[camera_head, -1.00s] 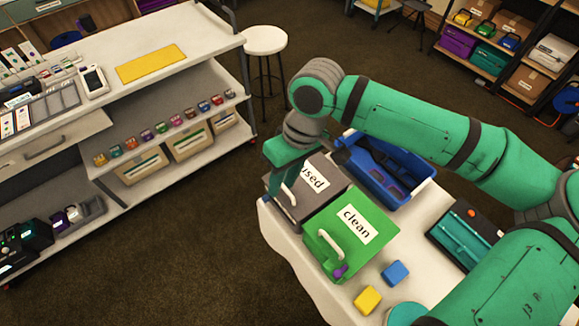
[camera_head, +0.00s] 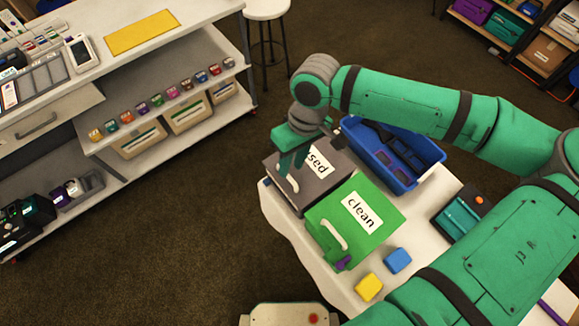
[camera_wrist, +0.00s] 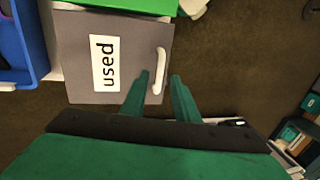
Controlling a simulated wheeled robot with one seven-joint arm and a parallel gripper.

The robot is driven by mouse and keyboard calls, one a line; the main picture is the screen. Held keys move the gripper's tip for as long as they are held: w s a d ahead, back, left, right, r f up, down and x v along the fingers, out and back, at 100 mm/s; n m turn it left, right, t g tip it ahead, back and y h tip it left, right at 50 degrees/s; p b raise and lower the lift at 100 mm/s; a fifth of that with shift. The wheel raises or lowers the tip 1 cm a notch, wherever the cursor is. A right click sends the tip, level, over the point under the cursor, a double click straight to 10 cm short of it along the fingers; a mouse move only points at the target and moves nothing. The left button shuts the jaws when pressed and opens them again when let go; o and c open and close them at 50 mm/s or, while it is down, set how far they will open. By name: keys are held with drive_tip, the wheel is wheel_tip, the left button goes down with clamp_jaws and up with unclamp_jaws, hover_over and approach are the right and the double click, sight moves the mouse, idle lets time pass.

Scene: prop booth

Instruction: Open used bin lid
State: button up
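The used bin (camera_head: 300,188) has a grey lid with a white "used" label and stands on the white table. Its lid looks shut. The lid's white handle (camera_head: 292,183) is partly hidden by my fingers in the head view. My gripper (camera_head: 291,166) is over the lid, pointing down near this handle. In the wrist view, the two green fingers of my gripper (camera_wrist: 159,82) are apart, with the near end of the handle (camera_wrist: 160,70) between them in the picture. Nothing is held. I cannot tell whether the fingers touch the handle.
The green "clean" bin (camera_head: 375,228) stands beside the used bin. A blue crate (camera_head: 425,180) is behind it. A yellow block (camera_head: 369,287) and a blue block (camera_head: 397,260) lie on the white table (camera_head: 325,268). Floor (camera_head: 190,230) is free to the left.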

drive_tip(key=shift+a+f, duration=0.2)
drive_tip(key=shift+f, duration=0.5)
drive_tip(key=shift+a+f, duration=0.2)
drive_tip(key=shift+f, duration=0.5)
clamp_jaws()
